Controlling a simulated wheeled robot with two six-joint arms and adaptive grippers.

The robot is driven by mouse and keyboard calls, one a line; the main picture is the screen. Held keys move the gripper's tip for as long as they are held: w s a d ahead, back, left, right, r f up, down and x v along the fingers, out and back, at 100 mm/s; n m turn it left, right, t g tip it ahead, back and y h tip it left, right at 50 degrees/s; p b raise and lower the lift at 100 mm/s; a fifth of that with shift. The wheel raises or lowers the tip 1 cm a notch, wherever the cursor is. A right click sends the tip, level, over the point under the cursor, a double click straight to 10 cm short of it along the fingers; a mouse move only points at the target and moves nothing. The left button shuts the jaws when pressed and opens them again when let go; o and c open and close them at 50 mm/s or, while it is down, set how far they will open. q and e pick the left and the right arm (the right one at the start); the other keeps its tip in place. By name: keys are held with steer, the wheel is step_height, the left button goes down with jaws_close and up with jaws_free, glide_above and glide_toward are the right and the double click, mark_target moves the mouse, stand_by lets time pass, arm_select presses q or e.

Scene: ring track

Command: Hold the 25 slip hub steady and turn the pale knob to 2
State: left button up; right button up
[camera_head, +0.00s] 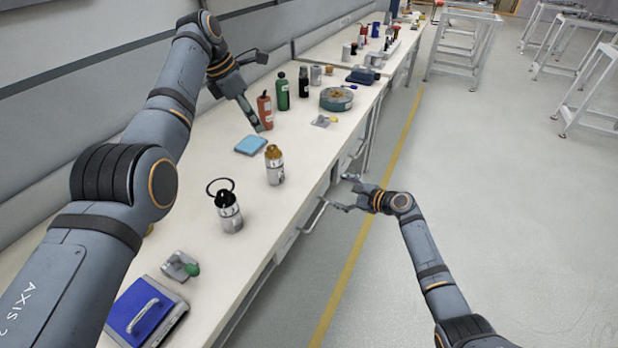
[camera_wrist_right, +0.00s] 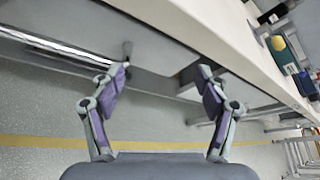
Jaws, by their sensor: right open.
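A round teal-grey drum with a brownish top (camera_head: 337,99) stands on the bench; it may be the slip hub, but no number or pale knob is legible. My left gripper (camera_head: 263,92) is open above the bench, to the left of the drum, with its lower finger in front of or close to a red bottle (camera_head: 265,107). Whether it touches the bottle I cannot tell. My right gripper (camera_head: 338,191) is open and empty beside the bench's front edge; its two spread fingers also show in the right wrist view (camera_wrist_right: 164,69).
The white bench (camera_head: 225,165) also holds a blue pad (camera_head: 251,146), an orange-topped bottle (camera_head: 274,166), a black-topped bottle (camera_head: 229,212) and a blue handled box (camera_head: 146,312). Handles (camera_head: 314,216) protrude from the bench front.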

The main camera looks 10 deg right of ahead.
steer(key=a+r+m+y, duration=0.25)
steer(key=a+r, duration=0.25)
steer(key=r, duration=0.4)
steer(key=m+y, duration=0.3)
glide_toward(281, 166)
steer(key=shift+n+t, duration=0.25)
steer(key=shift+t, duration=0.25)
steer(key=x, duration=1.1)
steer(key=shift+a+f, duration=0.15)
steer(key=shift+f, duration=0.15)
steer(key=shift+s, duration=0.1)
steer(key=c, duration=1.4)
